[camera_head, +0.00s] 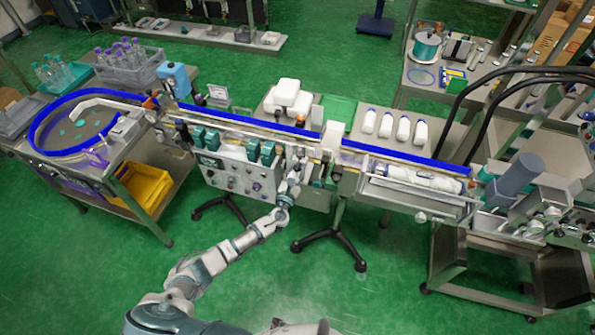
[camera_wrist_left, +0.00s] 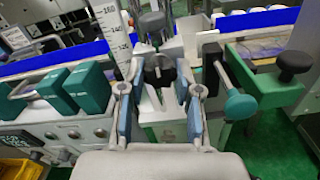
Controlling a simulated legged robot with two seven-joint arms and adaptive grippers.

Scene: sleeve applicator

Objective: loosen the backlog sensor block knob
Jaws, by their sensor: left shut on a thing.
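My left gripper (camera_head: 293,181) reaches in from below to the front of the conveyor line, near its middle. The knob sits on a pale block beside the conveyor. The fingers partly hide the block, and the exact contact on the knob is hard to see. The knob is too small to make out in the head view. My right gripper is not in view.
A white ruler scale (camera_wrist_left: 112,35) stands left of the fingers. A teal-ended lever (camera_wrist_left: 240,105) and a black round knob (camera_wrist_left: 295,63) on a green block are close on the right. Teal boxes (camera_wrist_left: 88,88) are at left. The blue-railed conveyor (camera_head: 240,121) runs behind.

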